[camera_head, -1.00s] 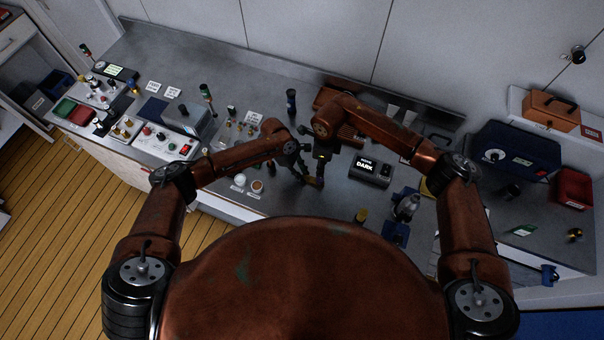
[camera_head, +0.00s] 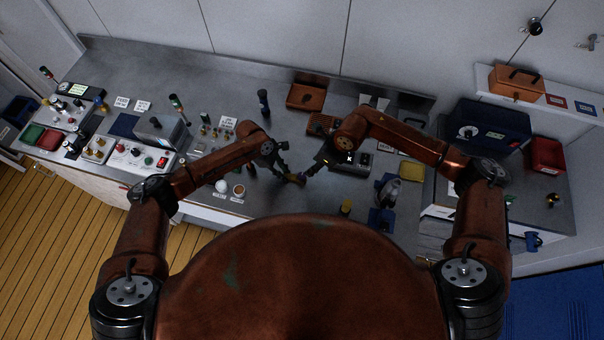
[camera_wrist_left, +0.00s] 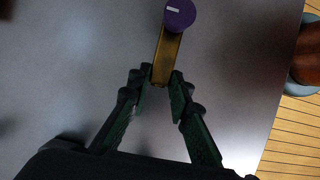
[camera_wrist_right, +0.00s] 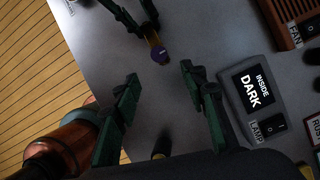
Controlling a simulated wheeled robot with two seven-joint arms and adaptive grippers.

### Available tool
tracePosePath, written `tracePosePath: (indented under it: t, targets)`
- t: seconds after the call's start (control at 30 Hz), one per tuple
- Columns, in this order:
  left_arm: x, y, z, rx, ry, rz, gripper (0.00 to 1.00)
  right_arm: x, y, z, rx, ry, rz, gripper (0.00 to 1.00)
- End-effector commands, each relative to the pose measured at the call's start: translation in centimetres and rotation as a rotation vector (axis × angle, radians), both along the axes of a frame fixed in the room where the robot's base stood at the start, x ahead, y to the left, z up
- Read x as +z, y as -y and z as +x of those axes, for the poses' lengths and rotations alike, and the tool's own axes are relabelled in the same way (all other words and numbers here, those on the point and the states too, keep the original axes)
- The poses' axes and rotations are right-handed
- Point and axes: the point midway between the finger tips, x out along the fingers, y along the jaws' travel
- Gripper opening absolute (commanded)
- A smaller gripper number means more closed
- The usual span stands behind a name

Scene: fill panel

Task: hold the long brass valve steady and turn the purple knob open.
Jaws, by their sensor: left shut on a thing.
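The long brass valve (camera_wrist_left: 168,55) is a narrow brass bar with a round purple knob (camera_wrist_left: 180,15) at its far end. My left gripper (camera_wrist_left: 161,80) is shut on the bar's near end, away from the knob. In the head view the valve (camera_head: 293,178) is small and partly hidden by the grippers. In the right wrist view the purple knob (camera_wrist_right: 159,55) lies between and just beyond the fingertips of my right gripper (camera_wrist_right: 158,78). That gripper is open and empty, apart from the knob as far as I can tell.
A box with a lit "INSIDE DARK" display (camera_wrist_right: 254,90) stands right of my right gripper. A dark, round-topped item (camera_wrist_right: 161,148) is near its base. A switch panel (camera_head: 140,157) stands at the left. Bare grey worktop (camera_wrist_left: 75,70) surrounds the valve.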

Motion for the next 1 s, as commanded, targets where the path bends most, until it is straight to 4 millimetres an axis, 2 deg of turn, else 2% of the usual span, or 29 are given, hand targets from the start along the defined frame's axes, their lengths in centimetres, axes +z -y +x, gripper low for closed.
tracePosePath:
  t: [0.13, 0.23, 0.7, 1.0]
  targets:
    - [0.0, 0.0, 0.0, 0.000, 0.001, 0.000, 0.00, -0.2, 0.1, -0.3, -0.031, 0.002, 0.033, 0.40]
    - [0.0, 0.0, 0.0, 0.000, 0.001, 0.000, 0.00, -1.2, -0.4, -0.1, -0.032, 0.001, 0.035, 0.40]
    - [0.0, 0.0, 0.0, 0.000, 0.001, 0.000, 0.00, -9.1, -3.4, 1.2, -0.032, 0.001, 0.033, 0.40]
    - [0.0, 0.0, 0.0, 0.000, 0.001, 0.000, 0.00, -10.7, -4.0, 1.6, -0.030, 0.003, 0.032, 0.40]
